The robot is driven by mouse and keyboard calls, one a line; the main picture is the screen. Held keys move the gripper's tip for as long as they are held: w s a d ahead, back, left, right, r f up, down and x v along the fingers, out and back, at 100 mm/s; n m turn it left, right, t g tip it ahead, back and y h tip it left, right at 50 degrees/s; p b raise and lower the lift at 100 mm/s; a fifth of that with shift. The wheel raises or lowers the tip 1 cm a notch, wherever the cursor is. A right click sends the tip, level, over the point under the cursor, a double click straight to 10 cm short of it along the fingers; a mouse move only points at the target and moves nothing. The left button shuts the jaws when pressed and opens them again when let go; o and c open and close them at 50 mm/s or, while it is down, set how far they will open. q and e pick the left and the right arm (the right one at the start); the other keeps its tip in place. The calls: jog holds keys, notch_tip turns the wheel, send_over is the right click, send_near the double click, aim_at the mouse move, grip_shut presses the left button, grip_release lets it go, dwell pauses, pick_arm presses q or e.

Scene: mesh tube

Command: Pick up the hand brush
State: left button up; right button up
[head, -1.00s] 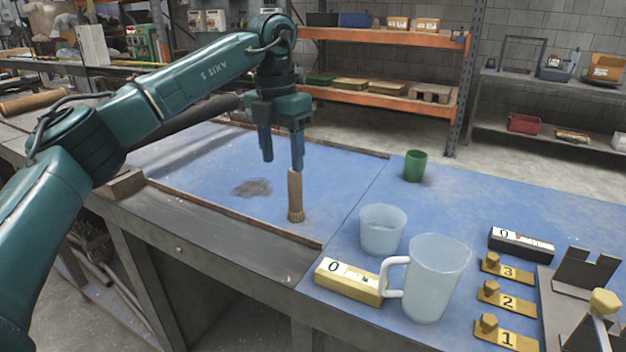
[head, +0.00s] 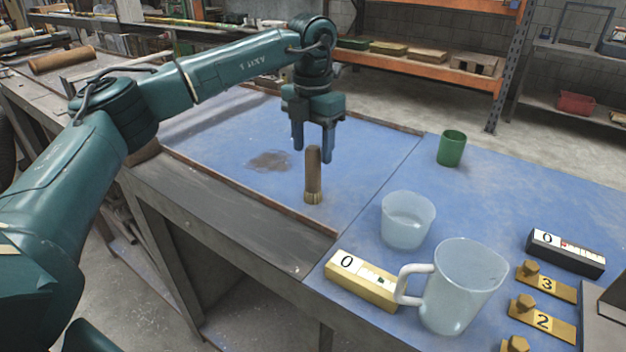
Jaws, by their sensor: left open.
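The hand brush (head: 313,178) stands upright on the blue tabletop, bristles down, with its brown handle pointing up. It is near the wooden edge strip at the front of the left work area. My left gripper (head: 313,156) is above it with fingers pointing down and apart. The top of the handle shows between the two fingers or just in front of them; I cannot tell the exact depth. The fingers do not appear closed on the handle. My right gripper is not in view.
Right of the brush are a clear cup (head: 407,222), a clear jug (head: 462,290), a yellow display block (head: 361,280) and a green cup (head: 451,148). A black display block (head: 565,254) and numbered plates (head: 545,282) lie farther right. A dark stain (head: 268,161) marks the blue surface.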

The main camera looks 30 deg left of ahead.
aim_at(313, 166)
pick_arm(q)
jog(key=f, duration=0.5)
jog(key=shift+s+d+p, duration=0.15)
jog(key=shift+s+p, duration=0.1)
jog(key=shift+p, duration=0.05)
jog(key=shift+c, duration=0.4)
jog(key=shift+r, duration=0.1)
jog(key=c, duration=1)
jog(key=shift+o, duration=0.2)
notch_tip(313, 166, up, 10)
jog(key=shift+b, duration=0.3)
